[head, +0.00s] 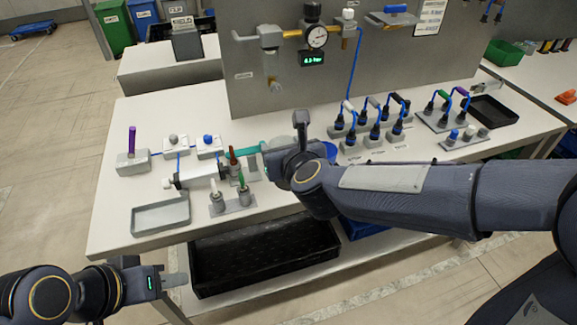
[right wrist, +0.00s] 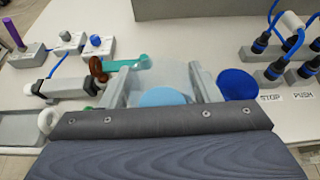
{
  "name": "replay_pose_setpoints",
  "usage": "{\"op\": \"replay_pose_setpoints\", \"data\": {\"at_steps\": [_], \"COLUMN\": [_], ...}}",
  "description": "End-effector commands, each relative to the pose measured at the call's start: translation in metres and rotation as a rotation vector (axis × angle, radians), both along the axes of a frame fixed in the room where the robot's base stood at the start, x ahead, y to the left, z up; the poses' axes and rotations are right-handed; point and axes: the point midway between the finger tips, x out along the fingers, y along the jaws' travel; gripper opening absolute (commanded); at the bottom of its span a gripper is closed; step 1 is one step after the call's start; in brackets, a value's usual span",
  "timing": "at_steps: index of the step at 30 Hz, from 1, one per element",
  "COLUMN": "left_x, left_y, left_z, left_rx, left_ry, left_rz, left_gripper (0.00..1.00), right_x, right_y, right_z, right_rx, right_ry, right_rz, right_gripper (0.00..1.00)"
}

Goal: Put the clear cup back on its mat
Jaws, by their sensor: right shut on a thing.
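The clear cup (right wrist: 160,80) is between the two fingers of my right gripper (right wrist: 158,88) in the right wrist view. The gripper is shut on it. A pale blue round patch shows at the near part of the cup. In the head view the cup (head: 279,146) is a faint shape, partly hidden by my right gripper (head: 273,165). A round dark blue mat (right wrist: 237,84) lies on the table just right of the right finger, bare. In the head view the mat (head: 331,151) shows partly behind my right arm. My left gripper (head: 176,280) is low at the left, away from the table items; its jaw gap is unclear.
Blocks with blue-cabled plugs (head: 372,125) stand right of the mat. A grey tray (head: 161,217) sits at the table's front left.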

Motion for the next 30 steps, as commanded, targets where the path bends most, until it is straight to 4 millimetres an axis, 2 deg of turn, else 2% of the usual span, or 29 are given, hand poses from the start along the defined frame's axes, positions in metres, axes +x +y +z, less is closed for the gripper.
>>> {"op": "replay_pose_setpoints", "data": {"at_steps": [1, 3, 11, 13, 18, 30], "left_x": [0.0, 0.0, 0.0, 0.0, 0.0, 0.0], "left_y": [0.0, 0.0, 0.0, 0.0, 0.0, 0.0], "left_z": [-0.011, -0.015, -0.021, -0.026, -0.034, -0.037], "left_rx": [0.0, 0.0, 0.0, 0.0, 0.0, 0.0], "left_ry": [0.001, 0.001, 0.001, 0.001, 0.001, 0.001], "left_rz": [0.0, 0.0, 0.0, 0.0, 0.0, 0.0], "left_gripper": [0.36, 0.36, 0.36, 0.36, 0.36, 0.36], "right_x": [0.008, 0.017, 0.033, 0.039, 0.038, 0.038], "right_y": [-0.002, -0.004, -0.007, -0.009, -0.009, -0.008], "right_z": [-0.018, -0.028, -0.044, -0.054, -0.078, -0.082], "right_rx": [-0.004, -0.003, 0.0, -0.002, -0.003, 0.0], "right_ry": [0.005, 0.003, 0.001, 0.004, 0.002, 0.001], "right_rz": [-0.001, -0.002, 0.0, -0.001, 0.001, 0.001], "right_gripper": [0.3, 0.3, 0.3, 0.3, 0.3, 0.3]}}
